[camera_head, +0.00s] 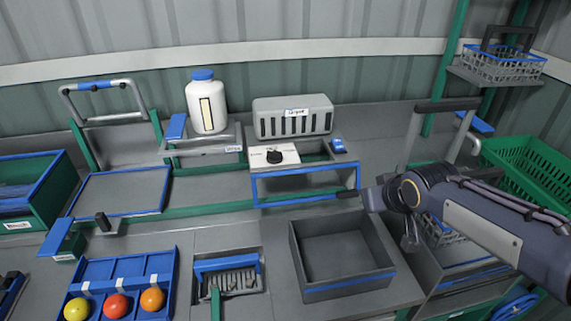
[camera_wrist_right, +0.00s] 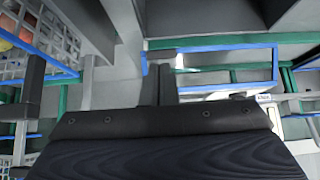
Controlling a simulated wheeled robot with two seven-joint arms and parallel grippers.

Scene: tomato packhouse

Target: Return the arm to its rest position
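My right arm (camera_head: 480,235) comes in from the right in the head view, reaching left above the work surface. Its gripper (camera_head: 347,193) is beside the right end of a blue-edged frame and behind an empty dark grey bin (camera_head: 345,289). In the right wrist view the two fingers (camera_wrist_right: 160,72) are close together, with nothing seen between them. I cannot tell whether they touch the frame. My left arm and gripper are not in view.
A blue divided tray (camera_head: 131,268) holds yellow, red and orange tomatoes at front left. A white bottle (camera_head: 207,108) and grey slotted unit (camera_head: 293,118) stand at the back. A green crate (camera_head: 525,165) and wire basket (camera_head: 503,65) are at right. The grey bin looks empty.

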